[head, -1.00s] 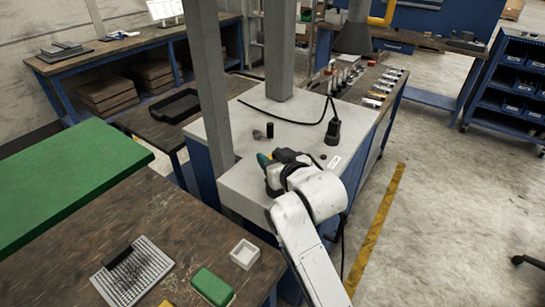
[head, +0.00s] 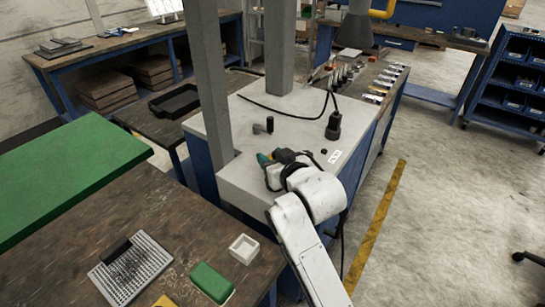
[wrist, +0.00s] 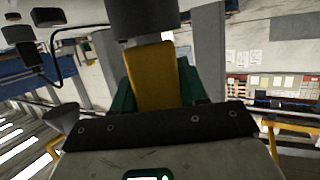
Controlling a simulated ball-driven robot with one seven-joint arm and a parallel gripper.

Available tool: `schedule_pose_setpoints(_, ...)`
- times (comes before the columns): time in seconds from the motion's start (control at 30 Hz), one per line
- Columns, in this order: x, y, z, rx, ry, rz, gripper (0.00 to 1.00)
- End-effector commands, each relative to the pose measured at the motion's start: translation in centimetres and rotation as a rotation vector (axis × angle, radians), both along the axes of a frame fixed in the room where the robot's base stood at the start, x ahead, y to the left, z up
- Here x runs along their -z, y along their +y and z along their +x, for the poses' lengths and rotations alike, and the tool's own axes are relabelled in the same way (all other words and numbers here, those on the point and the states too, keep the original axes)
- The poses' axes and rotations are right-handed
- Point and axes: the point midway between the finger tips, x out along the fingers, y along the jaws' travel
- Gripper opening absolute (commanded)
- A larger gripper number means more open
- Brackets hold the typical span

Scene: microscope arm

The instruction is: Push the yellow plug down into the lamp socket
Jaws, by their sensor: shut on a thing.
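The yellow plug (wrist: 153,75) shows in the wrist view between the green fingers of my gripper (wrist: 155,88). My gripper is shut on it. A dark round part (wrist: 143,18) sits right against the plug's far end; I cannot tell whether it is the lamp socket or how far the plug is in it. A black cylinder (head: 270,124) and a black corded device (head: 333,125) stand farther back on this bench.
A brown table (head: 150,210) with a white box (head: 243,249) and green block is in front.

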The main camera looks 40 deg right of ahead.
Motion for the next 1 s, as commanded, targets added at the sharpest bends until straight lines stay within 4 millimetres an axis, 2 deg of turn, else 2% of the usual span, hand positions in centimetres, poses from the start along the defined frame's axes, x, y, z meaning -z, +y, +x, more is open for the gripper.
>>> schedule_pose_setpoints(0.17,0.4,0.0,0.0,0.000,-0.001,0.000,0.09)
schedule_pose_setpoints(0.2,0.3,0.0,0.0,0.000,-0.001,0.000,0.45)
schedule_pose_setpoints(0.47,0.3,0.0,0.0,0.000,-0.001,0.000,0.70)
schedule_pose_setpoints(0.77,0.4,0.0,-0.1,0.000,0.000,0.000,0.72)
schedule_pose_setpoints(0.87,0.2,0.2,-0.8,0.000,-0.001,0.000,0.72)
schedule_pose_setpoints(1.0,-0.3,0.6,-2.7,-0.001,-0.002,0.000,0.72)
